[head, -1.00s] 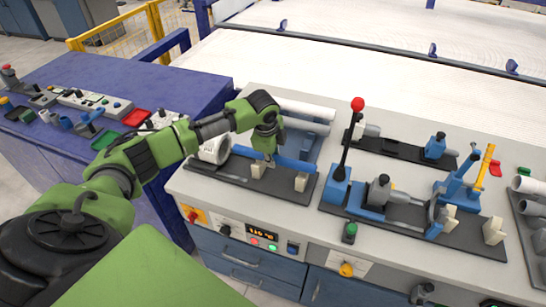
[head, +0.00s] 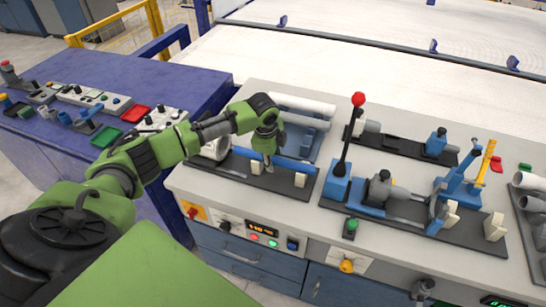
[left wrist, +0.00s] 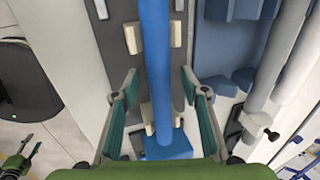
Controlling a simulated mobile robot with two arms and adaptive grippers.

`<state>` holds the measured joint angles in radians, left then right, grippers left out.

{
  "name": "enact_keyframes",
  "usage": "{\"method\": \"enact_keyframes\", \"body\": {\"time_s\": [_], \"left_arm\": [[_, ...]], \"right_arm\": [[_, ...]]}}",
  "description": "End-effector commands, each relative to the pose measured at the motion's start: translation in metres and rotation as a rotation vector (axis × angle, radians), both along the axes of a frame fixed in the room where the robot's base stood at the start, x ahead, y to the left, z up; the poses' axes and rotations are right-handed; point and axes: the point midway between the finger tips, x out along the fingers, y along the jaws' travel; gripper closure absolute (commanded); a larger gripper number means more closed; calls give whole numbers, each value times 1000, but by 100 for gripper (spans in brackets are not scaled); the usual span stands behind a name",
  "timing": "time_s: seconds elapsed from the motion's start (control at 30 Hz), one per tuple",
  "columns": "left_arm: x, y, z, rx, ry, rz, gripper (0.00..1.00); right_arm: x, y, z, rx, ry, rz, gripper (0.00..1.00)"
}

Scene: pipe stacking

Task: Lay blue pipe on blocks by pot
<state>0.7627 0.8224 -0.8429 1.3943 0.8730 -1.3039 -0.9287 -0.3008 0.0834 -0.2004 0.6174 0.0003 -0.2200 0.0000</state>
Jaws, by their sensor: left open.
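The blue pipe (head: 296,163) lies lengthwise along a dark base plate on the bench. In the left wrist view the pipe (left wrist: 157,50) runs between pale blocks (left wrist: 133,38) on its two sides. Another pale block (head: 300,179) stands near its right end. Whether the pipe rests fully on them cannot be told. A pale round fitting, perhaps the pot (head: 215,148), is beyond its left end. My left gripper (head: 269,163) is over the pipe, its open fingers (left wrist: 162,112) on either side, apart from it. A small green and black part (left wrist: 20,160), probably my right gripper, shows at the lower left.
A lever with a red knob (head: 358,99) rises from a blue stand (head: 337,185) near the pipe's right end. Pale pipes (head: 303,106) lie in a rack behind. A clamp fixture (head: 385,192) stands to the right. The bench's front strip is mostly clear.

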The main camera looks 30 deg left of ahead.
Motion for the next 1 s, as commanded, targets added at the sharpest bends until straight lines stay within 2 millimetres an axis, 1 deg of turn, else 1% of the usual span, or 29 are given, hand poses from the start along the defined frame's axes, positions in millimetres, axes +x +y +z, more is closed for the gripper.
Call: {"method": "enact_keyframes", "body": {"time_s": [0.07, 0.17, 0.4, 0.6, 0.7, 0.8, 0.93, 1.0], "left_arm": [[-1, 0, 5, 0, -2, -1, 59], [-4, -1, 19, 1, -4, -2, 59], [-19, -4, 68, 0, -5, 0, 59], [-29, -7, 101, 0, -3, 0, 59], [-32, -7, 109, 0, -3, 1, 59], [-34, -8, 113, 1, -1, 0, 59], [-34, -8, 114, 0, 0, 1, 59], [-36, -12, 111, -2, 2, -2, 59]], "right_arm": [[0, 0, 0, 0, 0, 0, 53], [1, 1, 0, 1, -1, -1, 53], [2, 2, 0, 3, -3, -1, 53], [2, 3, 0, 4, -3, -1, 53], [2, 3, 0, 4, -3, -1, 53], [2, 3, 0, 4, -3, -1, 53], [2, 3, 0, 4, -3, -1, 53], [2, 3, 0, 4, -3, -1, 53]]}}
